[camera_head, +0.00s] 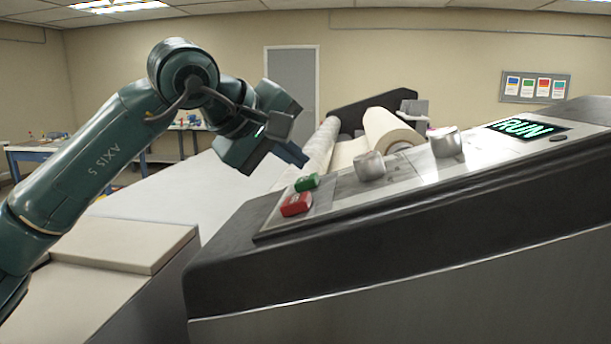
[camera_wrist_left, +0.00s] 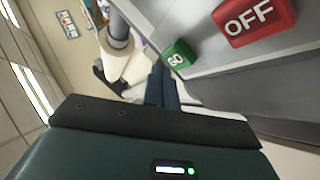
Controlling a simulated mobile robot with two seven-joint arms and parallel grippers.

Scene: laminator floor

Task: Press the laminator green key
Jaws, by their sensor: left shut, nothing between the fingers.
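The green key (camera_head: 307,182) sits at the left end of the laminator's sloped control panel (camera_head: 335,192). In the left wrist view the green key (camera_wrist_left: 179,55) reads "GO". The red key (camera_head: 296,204) sits beside it and reads "OFF" in the left wrist view (camera_wrist_left: 255,20). My left gripper (camera_head: 293,154) is shut and empty, above and a little left of the green key in the head view. My right gripper is not in view.
Two silver knobs (camera_head: 370,166) (camera_head: 446,142) stand up from the panel, right of the keys. A display (camera_head: 525,128) at the far right reads "RUN". Cream rolls (camera_head: 385,130) lie behind the panel. A pale flat surface (camera_head: 170,195) spreads below my left arm.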

